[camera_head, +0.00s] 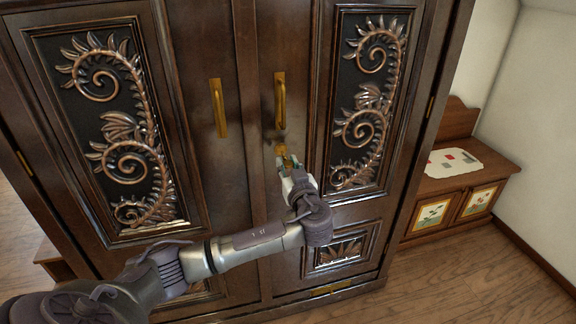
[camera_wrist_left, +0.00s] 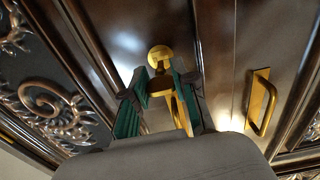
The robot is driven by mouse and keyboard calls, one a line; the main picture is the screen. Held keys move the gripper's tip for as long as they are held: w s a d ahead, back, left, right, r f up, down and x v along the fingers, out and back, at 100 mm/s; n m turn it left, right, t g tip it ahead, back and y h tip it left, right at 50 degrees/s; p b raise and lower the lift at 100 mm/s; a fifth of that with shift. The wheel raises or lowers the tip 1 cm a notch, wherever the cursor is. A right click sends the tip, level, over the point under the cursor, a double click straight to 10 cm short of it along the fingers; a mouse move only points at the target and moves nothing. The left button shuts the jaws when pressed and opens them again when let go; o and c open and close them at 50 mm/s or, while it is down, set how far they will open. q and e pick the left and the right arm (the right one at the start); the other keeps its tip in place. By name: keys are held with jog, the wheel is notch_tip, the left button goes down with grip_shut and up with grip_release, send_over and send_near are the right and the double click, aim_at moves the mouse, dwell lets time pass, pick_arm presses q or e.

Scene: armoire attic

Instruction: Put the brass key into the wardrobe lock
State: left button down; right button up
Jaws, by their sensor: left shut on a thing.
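The brass key (camera_wrist_left: 162,84) is between the green-padded fingers of my left gripper (camera_wrist_left: 160,92), partly hidden by them. In the head view this gripper (camera_head: 289,163) is at the right door of the dark wooden wardrobe (camera_head: 206,45), just below that door's handle. The round brass lock plate (camera_wrist_left: 160,56) shows on the door just beyond the fingertips; it also shows in the head view (camera_head: 281,149). The key is close to the plate, but I cannot tell whether its tip is inside the lock. My right gripper is not in view.
Brass handles stand out from the left door (camera_head: 218,108) and right door (camera_head: 280,100). Carved metal panels (camera_head: 110,130) decorate both doors. A low wooden cabinet (camera_head: 462,188) with a cloth on top stands at the right. The wooden floor (camera_head: 470,275) is open at front right.

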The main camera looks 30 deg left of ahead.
aim_at(286, 162)
pick_arm(q)
jog(key=shift+b, duration=0.55)
dwell(0.4)
dwell(0.4)
jog(key=shift+w+a+b, duration=0.35)
jog(key=shift+a+b, duration=0.15)
jog(key=shift+b+x, duration=0.85)
jog(key=shift+x, duration=0.5)
jog(key=c, duration=0.8)
grip_release()
jog(key=shift+c, duration=0.2)
jog(key=v, duration=0.8)
